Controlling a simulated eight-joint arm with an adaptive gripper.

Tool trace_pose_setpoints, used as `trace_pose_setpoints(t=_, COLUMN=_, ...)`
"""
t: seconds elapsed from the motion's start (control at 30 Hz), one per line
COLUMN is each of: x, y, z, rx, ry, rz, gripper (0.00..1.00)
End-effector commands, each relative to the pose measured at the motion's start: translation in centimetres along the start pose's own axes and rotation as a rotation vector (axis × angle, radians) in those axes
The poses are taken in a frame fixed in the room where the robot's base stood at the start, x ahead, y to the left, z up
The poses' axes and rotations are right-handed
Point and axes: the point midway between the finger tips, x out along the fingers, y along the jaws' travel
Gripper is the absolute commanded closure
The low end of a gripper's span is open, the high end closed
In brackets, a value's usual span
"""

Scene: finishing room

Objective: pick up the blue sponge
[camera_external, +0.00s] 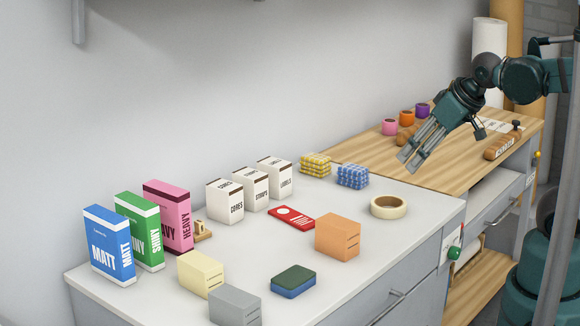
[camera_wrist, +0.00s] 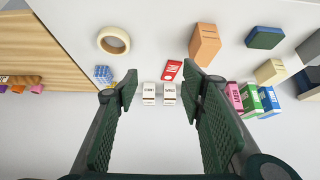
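The blue sponge (camera_external: 293,286) lies flat on the white worktop near its front edge, with a dark green top layer over a blue body. In the wrist view, the blue sponge (camera_wrist: 265,38) shows at the upper right, outside the span of the fingers. My gripper (camera_external: 410,160) is in the air at the right, above the area where the white top meets the wooden bench, well apart from the sponge. In the wrist view, the fingers of my gripper (camera_wrist: 159,84) are spread wide with nothing between them.
Near the sponge are an orange block (camera_external: 338,238), a cream block (camera_external: 201,274) and a grey block (camera_external: 235,305). A tape roll (camera_external: 389,207), red card (camera_external: 291,217) and blue checked bundle (camera_external: 352,176) lie farther back. Upright boxes (camera_external: 168,216) line the wall. Bare worktop surrounds the sponge.

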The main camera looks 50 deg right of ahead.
Motion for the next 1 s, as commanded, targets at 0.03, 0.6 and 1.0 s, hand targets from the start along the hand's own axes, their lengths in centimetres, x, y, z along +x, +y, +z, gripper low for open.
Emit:
trace_pose_setpoints(t=0.03, x=0.0, y=0.0, z=0.0, rx=0.0, ry=0.0, rz=0.0, gripper=0.6)
trace_pose_setpoints(t=0.6, x=0.0, y=0.0, z=0.0, rx=0.0, ry=0.0, rz=0.0, gripper=0.43)
trace_pose_setpoints(t=1.0, x=0.12, y=-0.47, z=-0.48, rx=-0.027, ry=-0.011, rz=-0.007, gripper=0.43)
